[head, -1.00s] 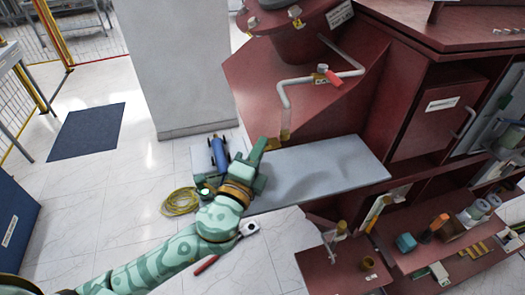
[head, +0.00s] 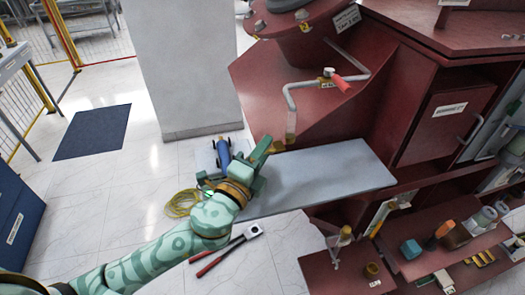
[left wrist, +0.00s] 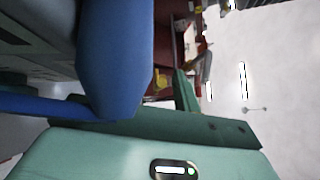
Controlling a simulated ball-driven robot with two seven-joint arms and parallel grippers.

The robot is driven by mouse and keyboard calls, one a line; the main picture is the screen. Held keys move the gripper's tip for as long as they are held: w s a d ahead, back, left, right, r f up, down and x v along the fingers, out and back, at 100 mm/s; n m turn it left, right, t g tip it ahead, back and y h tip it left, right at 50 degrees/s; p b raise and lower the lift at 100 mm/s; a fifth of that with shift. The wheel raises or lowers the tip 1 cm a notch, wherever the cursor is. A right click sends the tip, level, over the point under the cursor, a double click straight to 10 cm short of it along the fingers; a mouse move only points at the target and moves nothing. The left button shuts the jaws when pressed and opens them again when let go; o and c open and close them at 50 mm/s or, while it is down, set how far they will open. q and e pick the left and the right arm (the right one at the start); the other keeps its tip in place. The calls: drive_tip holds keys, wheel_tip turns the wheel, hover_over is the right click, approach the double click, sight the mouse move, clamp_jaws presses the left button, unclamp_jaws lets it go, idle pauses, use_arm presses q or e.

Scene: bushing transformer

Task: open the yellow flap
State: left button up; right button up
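A small yellow-brown piece (head: 278,147), which may be the yellow flap, sits at the foot of the dark red transformer housing, by the back edge of a grey shelf (head: 320,178). It is too small to tell how it stands. My left gripper (head: 264,150) is over the left end of this shelf, with its green finger pointing up beside the yellow piece. I cannot tell whether they touch. In the left wrist view, a green finger (left wrist: 186,92) shows near a small yellow patch (left wrist: 163,84). The other finger is not clear. My right gripper is out of view.
A blue cylinder (head: 222,153) stands just left of my gripper; a large blue shape (left wrist: 115,60) fills much of the left wrist view. A bent pipe (head: 290,102) with a red handle is above.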

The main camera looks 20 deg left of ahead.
use_arm(q)
drive_tip(key=b+v, duration=0.5)
drive_tip(key=v, duration=1.1)
drive_tip(key=shift+s, duration=0.2)
